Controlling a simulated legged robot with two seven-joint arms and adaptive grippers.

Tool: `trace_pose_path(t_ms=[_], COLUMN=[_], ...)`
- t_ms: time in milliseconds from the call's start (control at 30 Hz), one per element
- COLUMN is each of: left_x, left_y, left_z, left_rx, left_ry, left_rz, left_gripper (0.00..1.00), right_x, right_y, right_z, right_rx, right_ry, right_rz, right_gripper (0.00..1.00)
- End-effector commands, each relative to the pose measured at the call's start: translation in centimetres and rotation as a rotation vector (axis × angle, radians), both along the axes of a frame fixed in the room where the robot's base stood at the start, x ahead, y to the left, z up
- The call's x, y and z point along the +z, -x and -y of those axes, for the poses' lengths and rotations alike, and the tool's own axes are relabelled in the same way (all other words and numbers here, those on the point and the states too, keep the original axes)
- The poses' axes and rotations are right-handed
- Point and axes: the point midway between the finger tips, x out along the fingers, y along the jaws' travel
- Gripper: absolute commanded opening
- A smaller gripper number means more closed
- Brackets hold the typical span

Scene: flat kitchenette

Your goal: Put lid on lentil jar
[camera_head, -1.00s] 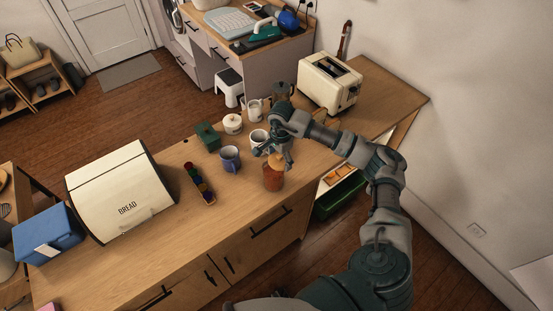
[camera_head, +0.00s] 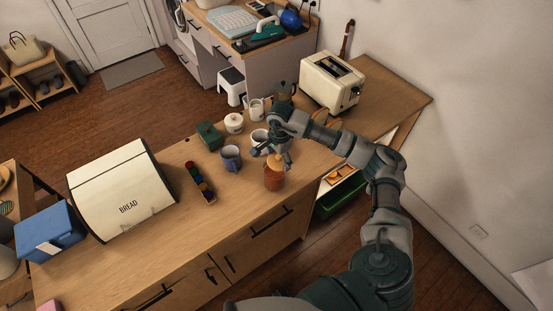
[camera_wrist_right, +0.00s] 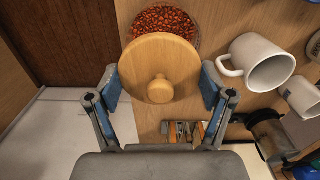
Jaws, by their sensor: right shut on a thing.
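The lentil jar (camera_head: 273,181) stands upright near the counter's front edge, full of reddish-orange lentils. Its open top, with the lentils (camera_wrist_right: 163,20), shows in the right wrist view, partly covered by the lid. The lid (camera_wrist_right: 148,60) is a round wooden disc with a knob. My right gripper (camera_wrist_right: 159,80) is shut on the lid, with one finger at either side of its rim. In the head view, the right gripper (camera_head: 273,152) holds the lid (camera_head: 275,161) right at the jar's top. I cannot tell whether lid and jar touch. My left gripper is out of view.
A blue mug (camera_head: 231,158) and a white mug (camera_head: 258,137) stand left of and behind the jar. A tray of coloured pots (camera_head: 201,184), a green box (camera_head: 210,136) and a bread bin (camera_head: 122,190) are further left. A toaster (camera_head: 331,84) stands behind.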

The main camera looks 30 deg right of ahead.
Motion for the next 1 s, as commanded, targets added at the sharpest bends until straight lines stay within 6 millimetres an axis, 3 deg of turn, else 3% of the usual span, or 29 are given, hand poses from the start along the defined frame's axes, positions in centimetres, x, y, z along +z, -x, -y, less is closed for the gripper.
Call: trace_pose_path(t_ms=[267, 733, 1000], left_x=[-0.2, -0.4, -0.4], left_y=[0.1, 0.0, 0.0], left_z=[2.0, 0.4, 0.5], left_rx=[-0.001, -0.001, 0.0], left_ry=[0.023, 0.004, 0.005], left_rz=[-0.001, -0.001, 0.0], left_gripper=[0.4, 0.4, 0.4], right_x=[0.0, -0.2, -0.2], right_y=[-0.1, -0.2, -0.2], right_z=[-0.9, -1.3, -1.3], right_rx=[0.003, 0.001, 0.001], right_ry=[0.003, 0.002, 0.001], right_rz=[0.001, 0.001, 0.001], right_gripper=[0.46, 0.46, 0.46])
